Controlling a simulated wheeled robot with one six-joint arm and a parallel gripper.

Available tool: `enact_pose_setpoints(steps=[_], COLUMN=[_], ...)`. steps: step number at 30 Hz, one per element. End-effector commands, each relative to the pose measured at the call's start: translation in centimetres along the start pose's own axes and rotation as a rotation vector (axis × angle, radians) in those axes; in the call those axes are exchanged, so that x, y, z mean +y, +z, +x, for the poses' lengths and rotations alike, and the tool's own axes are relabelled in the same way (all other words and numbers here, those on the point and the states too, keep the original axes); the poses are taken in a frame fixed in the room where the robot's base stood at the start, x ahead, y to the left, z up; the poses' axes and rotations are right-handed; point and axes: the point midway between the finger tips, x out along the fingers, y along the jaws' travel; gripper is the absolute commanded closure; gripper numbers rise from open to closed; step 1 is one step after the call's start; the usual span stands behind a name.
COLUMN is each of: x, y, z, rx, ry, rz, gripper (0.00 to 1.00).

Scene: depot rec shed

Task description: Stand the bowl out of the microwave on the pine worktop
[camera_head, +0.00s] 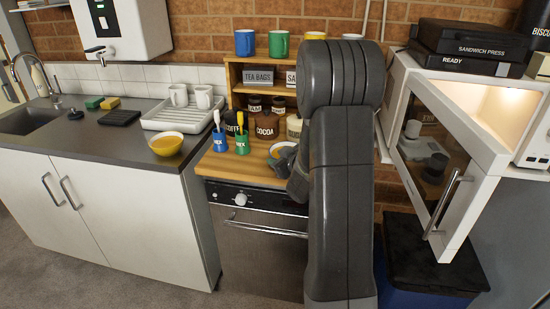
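The microwave (402,67) stands at the right with its door (440,150) wide open. The part of its lit inside that shows holds no bowl. A bowl (279,147) with a pale inside and a yellowish rim is at the pine worktop (226,167), partly covered by my arm. My gripper (290,163) is at this bowl's near right side. Its fingertips are mostly hidden, so I cannot tell whether they grip the rim or whether the bowl rests fully on the wood. Another yellow bowl (167,146) stands on the grey counter at the left.
Blue and green mugs with brushes (242,141) stand left of the bowl. A shelf with jars (267,125) is behind it. The oven (262,240) is below. The open door juts out at right, above a black-lidded blue bin (425,262). A dish rack (185,116) sits left.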

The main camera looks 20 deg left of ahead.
Motion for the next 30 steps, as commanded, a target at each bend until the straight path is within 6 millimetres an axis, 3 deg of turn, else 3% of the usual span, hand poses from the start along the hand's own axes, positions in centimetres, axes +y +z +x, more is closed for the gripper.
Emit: enact_pose_setpoints(steps=[6, 13, 18, 30], x=[0.1, 0.1, 0.0, 0.0], y=[0.0, 0.0, 0.0, 0.0], z=[-4.9, -8.8, -10.0, -10.1], rx=[0.000, 0.000, 0.001, 0.001], ry=[0.004, 0.003, 0.001, 0.000], rz=[0.001, 0.001, 0.000, 0.000], gripper=[0.66, 0.66, 0.66, 0.66])
